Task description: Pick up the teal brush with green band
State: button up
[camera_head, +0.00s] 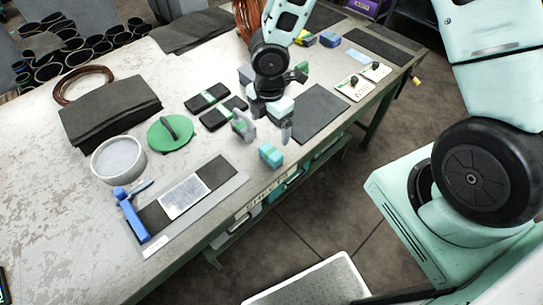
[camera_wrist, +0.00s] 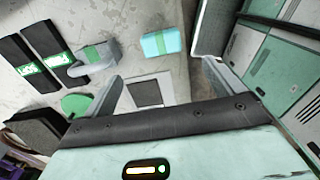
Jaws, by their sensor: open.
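The teal brush with a green band (camera_head: 270,155) is a small block lying on the workbench near its front edge. In the wrist view the brush (camera_wrist: 154,45) lies beyond my fingertips, close to the table edge, with its green band across the middle. My gripper (camera_wrist: 165,82) is open and empty, its two grey fingers spread wide. In the head view my gripper (camera_head: 268,128) hangs over the bench, just behind the brush and apart from it.
A grey object with a green band (camera_wrist: 96,54) lies beside the brush. Two black sleeves with green labels (camera_wrist: 50,52) are farther left. A green disc (camera_head: 171,133), white bowl (camera_head: 118,160) and blue-handled tool (camera_head: 131,215) stand left. Dark mats (camera_head: 318,112) lie right.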

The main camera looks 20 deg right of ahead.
aim_at(271, 151)
notch_tip(271, 151, down, 9)
jog(key=shift+r+b, duration=0.15)
jog(key=shift+b, duration=0.3)
jog(key=shift+s+d+f+b, duration=0.1)
jog(key=shift+f+b, duration=0.55)
jog(key=shift+f, duration=2.05)
jog(key=c, duration=1.2)
jog(key=shift+r+p, duration=1.4)
jog(key=shift+r, duration=3.7)
jog(key=shift+o, duration=1.2)
